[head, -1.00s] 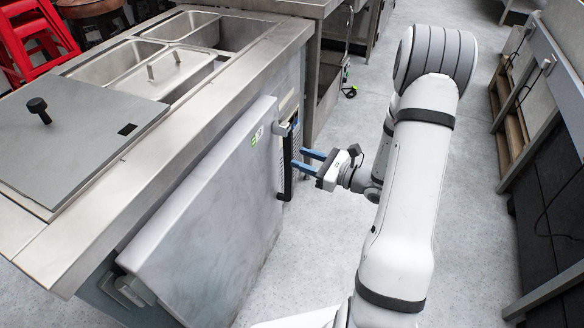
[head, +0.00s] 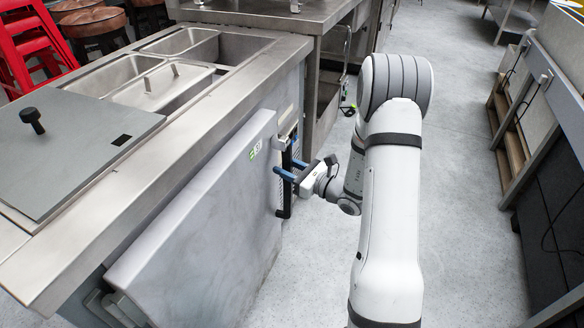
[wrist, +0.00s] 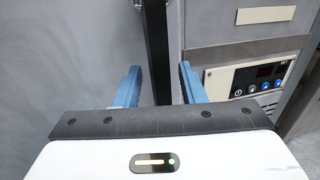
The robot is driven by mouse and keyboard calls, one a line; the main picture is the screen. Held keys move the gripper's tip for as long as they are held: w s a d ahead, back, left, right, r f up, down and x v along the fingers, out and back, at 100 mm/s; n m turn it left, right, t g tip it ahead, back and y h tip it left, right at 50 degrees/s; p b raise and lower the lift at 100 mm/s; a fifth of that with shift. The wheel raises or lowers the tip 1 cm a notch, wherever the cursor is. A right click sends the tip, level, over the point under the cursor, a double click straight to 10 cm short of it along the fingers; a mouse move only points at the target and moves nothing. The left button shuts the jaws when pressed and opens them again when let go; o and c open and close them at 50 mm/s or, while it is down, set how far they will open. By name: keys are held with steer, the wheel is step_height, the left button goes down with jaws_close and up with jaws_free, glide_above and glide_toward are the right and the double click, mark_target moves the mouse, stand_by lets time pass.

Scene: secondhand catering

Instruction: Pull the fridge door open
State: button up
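The fridge door (head: 200,225) is a thick pale grey panel on the front of the steel counter. It appears shut or nearly so. Its black upright bar handle (head: 286,190) is at the right edge, and it also shows in the wrist view (wrist: 157,45). In the wrist view my gripper (wrist: 160,78) is open, with one blue finger on each side of the handle and a gap to both. Whether the fingertips reach past the bar is hard to tell.
A control panel (wrist: 258,80) with a small display sits right of the handle. The counter top (head: 240,85) holds steel pans and a grey lid (head: 70,150). A low bench (head: 550,110) runs along the right. The floor (head: 460,190) between is clear.

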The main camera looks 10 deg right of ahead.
steer(key=shift+c, duration=0.3)
jaws_close()
